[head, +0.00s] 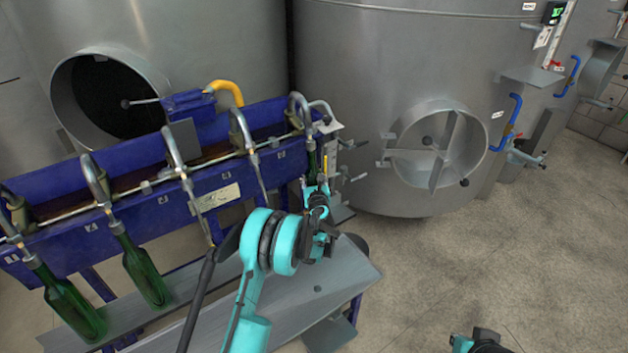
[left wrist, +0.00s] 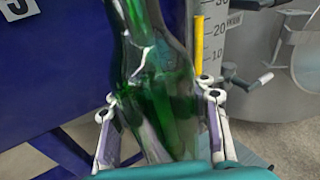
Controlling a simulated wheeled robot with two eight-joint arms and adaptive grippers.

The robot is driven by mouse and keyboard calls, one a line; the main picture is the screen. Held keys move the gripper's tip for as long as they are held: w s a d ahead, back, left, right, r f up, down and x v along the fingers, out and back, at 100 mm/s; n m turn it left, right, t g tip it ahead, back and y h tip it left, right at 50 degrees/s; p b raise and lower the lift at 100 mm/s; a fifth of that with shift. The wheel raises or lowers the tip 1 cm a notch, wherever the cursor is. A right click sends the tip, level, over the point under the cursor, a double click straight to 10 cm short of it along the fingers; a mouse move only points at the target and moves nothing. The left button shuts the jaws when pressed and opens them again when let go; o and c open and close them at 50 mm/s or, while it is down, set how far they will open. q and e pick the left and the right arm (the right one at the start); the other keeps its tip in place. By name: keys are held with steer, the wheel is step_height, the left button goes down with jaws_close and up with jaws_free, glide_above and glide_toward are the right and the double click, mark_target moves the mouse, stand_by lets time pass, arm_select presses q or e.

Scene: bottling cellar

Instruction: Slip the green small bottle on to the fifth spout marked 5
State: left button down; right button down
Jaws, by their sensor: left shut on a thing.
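My left gripper (head: 318,190) is shut on the green small bottle (head: 312,161) at the right end of the filler. The bottle also fills the middle of the left wrist view (left wrist: 158,85), roughly upright between both fingers (left wrist: 160,115). Its neck runs out of the top of that view. The fifth spout (head: 297,103) bends down right above the bottle in the head view. I cannot tell whether the spout's tip is inside the neck. The plate marked 5 (left wrist: 17,8) shows left of the bottle. My right gripper (head: 480,343) is cut off at the bottom edge.
Two green bottles (head: 72,306) (head: 146,272) hang on the first two spouts at the left. The third (head: 180,165) and fourth spouts (head: 243,145) are bare. A sloping grey shelf (head: 330,285) lies below. Steel tanks (head: 400,80) stand behind; the floor at right is clear.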

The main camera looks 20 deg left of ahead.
arm_select(q)
steer(key=shift+s+d+f, duration=0.1)
steer(key=shift+f, duration=0.75)
stand_by(0.7)
steer(key=c, duration=0.7)
jaws_free()
